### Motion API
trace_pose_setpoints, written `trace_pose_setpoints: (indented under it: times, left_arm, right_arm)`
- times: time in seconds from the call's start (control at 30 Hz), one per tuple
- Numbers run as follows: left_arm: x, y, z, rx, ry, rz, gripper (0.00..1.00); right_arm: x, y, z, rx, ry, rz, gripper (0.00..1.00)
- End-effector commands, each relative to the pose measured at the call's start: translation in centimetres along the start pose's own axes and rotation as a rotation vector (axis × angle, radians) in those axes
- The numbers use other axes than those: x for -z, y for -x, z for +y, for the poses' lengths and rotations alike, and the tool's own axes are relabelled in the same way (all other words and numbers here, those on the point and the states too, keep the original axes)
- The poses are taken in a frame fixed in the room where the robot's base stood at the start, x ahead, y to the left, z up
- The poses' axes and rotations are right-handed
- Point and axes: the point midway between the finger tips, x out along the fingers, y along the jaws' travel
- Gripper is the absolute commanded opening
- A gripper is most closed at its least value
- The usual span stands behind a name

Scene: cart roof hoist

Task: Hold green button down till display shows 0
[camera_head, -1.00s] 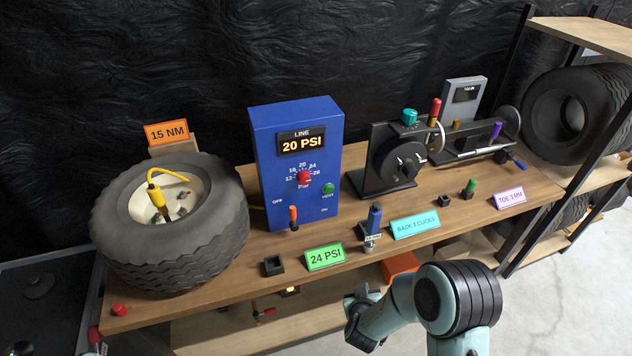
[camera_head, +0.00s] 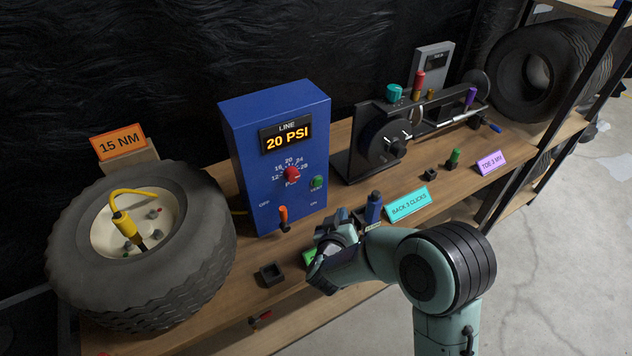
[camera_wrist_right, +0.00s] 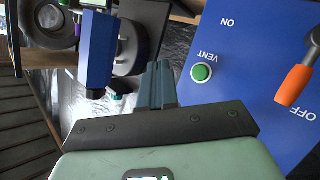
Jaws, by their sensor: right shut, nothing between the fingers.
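The blue line box (camera_head: 248,180) stands on the bench. Its display (camera_head: 287,138) reads "LINE 20 PSI". The green button (camera_head: 317,182) is on the lower right of its front face. In the right wrist view the green button (camera_wrist_right: 201,72), labelled VENT, sits in a pale ring, with nothing covering it. My right gripper (camera_head: 336,236) is in front of and below the button, apart from it. Its fingers (camera_wrist_right: 160,80) are shut and empty, to the left of the button in the wrist view. My left gripper is not in view.
A red knob (camera_head: 292,174) and an orange lever (camera_head: 284,218) are on the box. A blue-handled tool (camera_head: 374,207) stands close right of my gripper. A tire (camera_head: 190,270) lies left. A small black socket (camera_head: 271,274) is in front. The green sign is mostly hidden by my gripper.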

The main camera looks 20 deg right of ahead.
Motion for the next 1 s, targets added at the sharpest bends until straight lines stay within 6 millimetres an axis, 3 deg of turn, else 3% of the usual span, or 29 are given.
trace_pose_setpoints:
  times: [0.27, 0.7, 1.0]
  left_arm:
    - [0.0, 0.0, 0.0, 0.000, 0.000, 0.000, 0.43]
    - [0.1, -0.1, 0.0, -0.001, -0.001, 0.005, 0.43]
    - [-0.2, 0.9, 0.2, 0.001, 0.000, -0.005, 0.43]
  right_arm:
    - [0.3, -0.5, -0.4, 0.001, 0.000, 0.000, 0.00]
    - [3.2, -4.5, -3.3, 0.002, 0.001, -0.001, 0.00]
    - [4.4, -6.0, -4.4, 0.002, 0.001, 0.000, 0.00]
